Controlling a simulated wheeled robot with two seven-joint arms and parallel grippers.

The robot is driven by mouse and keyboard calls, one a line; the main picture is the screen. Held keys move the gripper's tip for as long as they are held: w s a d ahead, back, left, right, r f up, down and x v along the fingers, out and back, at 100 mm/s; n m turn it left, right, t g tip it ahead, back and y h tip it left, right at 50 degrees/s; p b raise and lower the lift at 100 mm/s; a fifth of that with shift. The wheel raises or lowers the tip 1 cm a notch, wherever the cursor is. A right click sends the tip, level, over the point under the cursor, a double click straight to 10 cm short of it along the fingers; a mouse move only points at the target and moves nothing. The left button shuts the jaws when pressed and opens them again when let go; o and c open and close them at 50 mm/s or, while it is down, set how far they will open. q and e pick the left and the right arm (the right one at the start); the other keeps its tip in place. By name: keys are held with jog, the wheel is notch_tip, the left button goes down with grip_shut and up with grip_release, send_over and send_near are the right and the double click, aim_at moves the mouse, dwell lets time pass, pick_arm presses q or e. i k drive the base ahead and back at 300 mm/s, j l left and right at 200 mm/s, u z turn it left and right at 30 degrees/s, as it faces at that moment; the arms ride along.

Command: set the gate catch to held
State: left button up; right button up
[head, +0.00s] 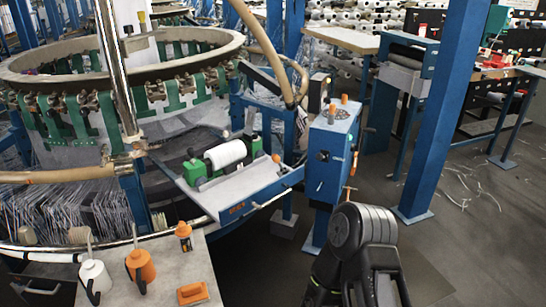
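I cannot pick out the gate catch with certainty. A blue control box (331,150) stands on a post right of the circular loom (120,65), with orange knobs on top and a small orange-tipped lever (354,163) on its right side. A tilted grey tray (237,192) with a white roll (225,154) and green blocks sits left of the box. A thick black arm link of mine rises at the bottom, right of centre, in front of the box's post. No gripper fingers show in the head view, and the left arm does not show either.
A blue column (441,110) stands right of the box. The dark floor (470,240) at the right is mostly clear.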

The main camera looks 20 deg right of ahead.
aim_at(275, 158)
jog(key=l+u, duration=0.2)
jog(key=u, duration=0.35)
jog(key=i+l+u, duration=0.15)
jog(key=l+u, duration=0.2)
jog(key=l, duration=0.8)
jog(key=l+u, duration=0.35)
jog(key=l, duration=0.8)
